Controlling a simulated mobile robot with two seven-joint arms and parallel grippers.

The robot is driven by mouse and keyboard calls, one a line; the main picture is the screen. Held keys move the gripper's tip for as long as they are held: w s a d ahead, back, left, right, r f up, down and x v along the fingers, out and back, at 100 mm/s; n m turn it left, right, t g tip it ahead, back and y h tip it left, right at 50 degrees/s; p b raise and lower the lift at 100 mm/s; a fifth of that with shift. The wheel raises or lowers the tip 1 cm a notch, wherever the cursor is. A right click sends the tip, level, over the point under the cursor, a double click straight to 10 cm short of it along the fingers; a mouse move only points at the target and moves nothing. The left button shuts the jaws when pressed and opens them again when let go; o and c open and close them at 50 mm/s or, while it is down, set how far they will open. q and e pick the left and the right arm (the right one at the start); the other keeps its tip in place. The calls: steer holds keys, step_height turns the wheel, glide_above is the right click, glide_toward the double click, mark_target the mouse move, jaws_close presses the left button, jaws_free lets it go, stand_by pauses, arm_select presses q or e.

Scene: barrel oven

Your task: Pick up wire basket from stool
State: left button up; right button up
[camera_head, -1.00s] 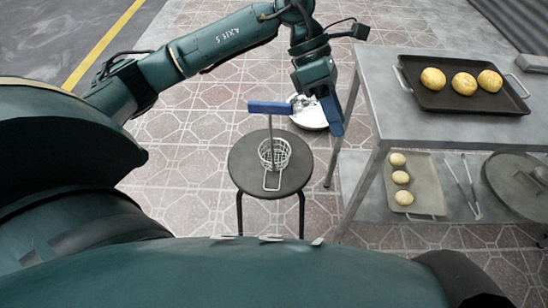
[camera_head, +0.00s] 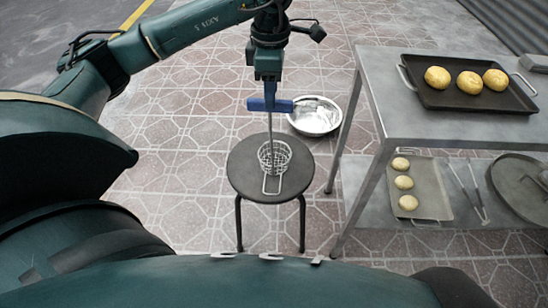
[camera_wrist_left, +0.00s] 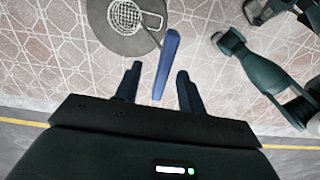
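The wire basket (camera_head: 274,157) stands on the round dark stool (camera_head: 243,172). A thin rod rises from it to a blue crossbar handle (camera_head: 284,106). My left gripper (camera_head: 270,94) points down right at this handle, above the basket. In the left wrist view, the blue handle (camera_wrist_left: 166,64) lies between the two dark fingertips (camera_wrist_left: 158,80), with gaps on both sides. The left gripper is open. The basket (camera_wrist_left: 130,15) and stool (camera_wrist_left: 104,38) show beyond it. My right gripper is not in view.
A metal table (camera_head: 385,112) stands right of the stool, with a dark tray (camera_head: 440,98) of round buns on top. Its lower shelf holds a smaller tray (camera_head: 430,181), tongs (camera_head: 470,192) and a round lid (camera_head: 522,188). A metal bowl (camera_head: 315,116) sits on the floor behind the stool.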

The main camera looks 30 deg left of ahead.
arm_select(q)
steer(key=f, duration=0.4)
steer(key=shift+s+f, duration=0.3)
steer(key=shift+f, duration=0.1)
steer(key=shift+c, duration=0.6)
jaws_close()
